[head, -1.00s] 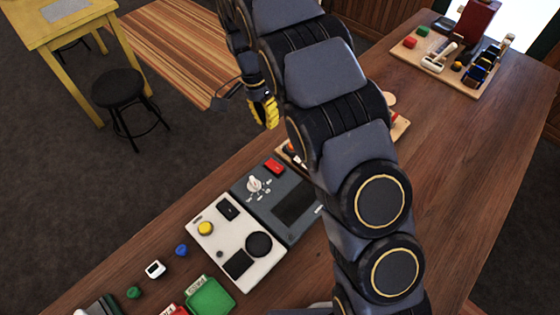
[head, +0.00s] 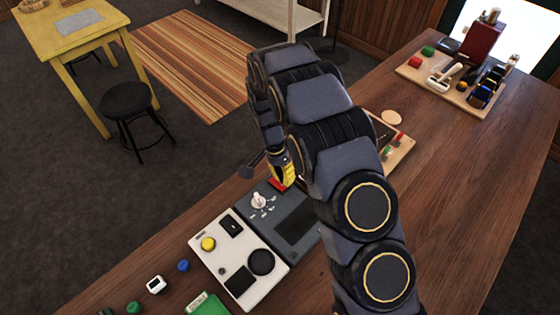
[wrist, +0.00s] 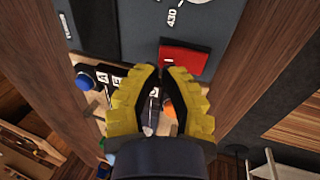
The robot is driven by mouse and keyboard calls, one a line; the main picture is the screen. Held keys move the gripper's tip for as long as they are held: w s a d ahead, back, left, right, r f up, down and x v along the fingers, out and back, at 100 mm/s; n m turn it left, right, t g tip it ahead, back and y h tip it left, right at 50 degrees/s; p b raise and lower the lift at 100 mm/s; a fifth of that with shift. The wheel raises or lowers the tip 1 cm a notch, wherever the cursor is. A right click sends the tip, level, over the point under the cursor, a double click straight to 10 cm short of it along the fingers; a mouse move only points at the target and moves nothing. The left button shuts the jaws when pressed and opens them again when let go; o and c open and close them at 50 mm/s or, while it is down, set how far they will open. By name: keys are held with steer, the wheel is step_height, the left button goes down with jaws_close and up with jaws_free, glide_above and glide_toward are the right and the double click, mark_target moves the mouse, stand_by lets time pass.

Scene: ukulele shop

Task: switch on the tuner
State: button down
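A dark grey panel unit (head: 273,207) with a white knob (head: 259,200), a dark screen and a red rocker switch (head: 278,184) lies on the bench; it looks like the tuner, though I cannot read a name on it. In the wrist view the red switch (wrist: 185,58) bears a white mark, on the grey panel (wrist: 140,25). My gripper (head: 284,178) is over the far edge of this unit, close to the red switch. In the wrist view its yellow fingertips (wrist: 160,70) are together just below the switch, holding nothing. Contact cannot be told.
A white panel (head: 238,262) with a yellow button, black switch and black dial adjoins the grey unit. Small coloured items and a green box (head: 207,303) lie nearer. A wooden board (head: 397,150) with small parts lies beyond my arm. A loaded tray (head: 460,95) stands farther off.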

steer(key=shift+s+d+f, duration=0.1)
steer(key=shift+d+f, duration=0.05)
steer(key=shift+f, duration=0.5)
steer(key=shift+s+d+f+t+y, duration=0.15)
steer(key=shift+f+t+y, duration=0.15)
steer(key=shift+w+a+r, duration=0.35)
steer(key=shift+w+a, duration=0.2)
steer(key=shift+a, duration=0.05)
